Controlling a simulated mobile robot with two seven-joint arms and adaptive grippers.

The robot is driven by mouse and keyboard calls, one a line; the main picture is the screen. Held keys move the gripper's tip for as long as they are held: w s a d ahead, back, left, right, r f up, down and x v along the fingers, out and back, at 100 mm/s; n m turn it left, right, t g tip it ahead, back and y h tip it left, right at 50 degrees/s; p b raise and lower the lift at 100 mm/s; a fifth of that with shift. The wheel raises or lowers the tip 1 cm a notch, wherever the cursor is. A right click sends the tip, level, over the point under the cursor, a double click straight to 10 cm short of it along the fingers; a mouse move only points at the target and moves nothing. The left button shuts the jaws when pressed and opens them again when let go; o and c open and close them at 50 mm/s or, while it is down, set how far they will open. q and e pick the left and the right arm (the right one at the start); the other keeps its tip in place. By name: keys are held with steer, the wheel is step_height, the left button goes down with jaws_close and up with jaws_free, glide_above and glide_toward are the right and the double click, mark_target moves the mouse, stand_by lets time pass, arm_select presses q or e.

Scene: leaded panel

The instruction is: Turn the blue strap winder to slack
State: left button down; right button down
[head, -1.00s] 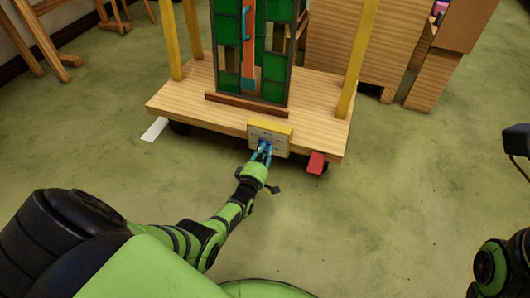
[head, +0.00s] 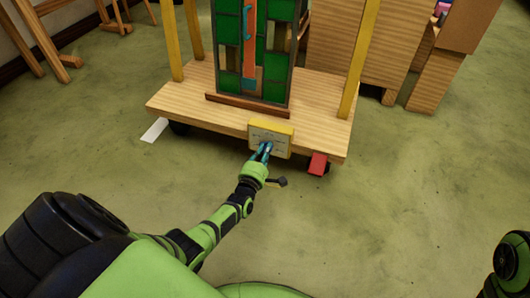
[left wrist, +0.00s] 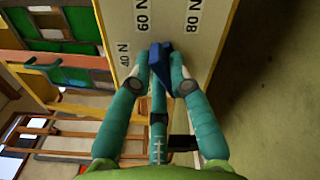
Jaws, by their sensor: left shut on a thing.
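The blue strap winder (left wrist: 160,68) sits on a pale, yellow-edged plate on the front of the wooden cart. In the left wrist view the plate (left wrist: 190,22) carries the marks 40 N, 60 N and 80 N. My left gripper (left wrist: 161,75) is shut on the winder, one teal finger on each side of it. In the head view my left gripper (head: 264,150) reaches the plate (head: 271,135), and its fingers largely hide the winder. Only part of my right arm shows at the right edge; its gripper is out of view.
The wooden cart (head: 185,105) carries an upright green leaded panel (head: 229,60) with an orange strip and blue handle. A red block (head: 318,163) sticks out at the cart's front right. A white strip (head: 155,130) lies at its left. The floor in front is clear.

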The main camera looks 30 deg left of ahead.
stand_by(0.6)
arm_select(q)
steer(key=c, duration=1.1)
jaws_free()
steer(key=shift+c, duration=0.2)
steer(key=shift+r, duration=0.15)
step_height(320, 180, up, 9)
steer(key=shift+w+a+r, duration=0.1)
steer(key=shift+a+r, duration=0.05)
steer(key=shift+r, duration=0.35)
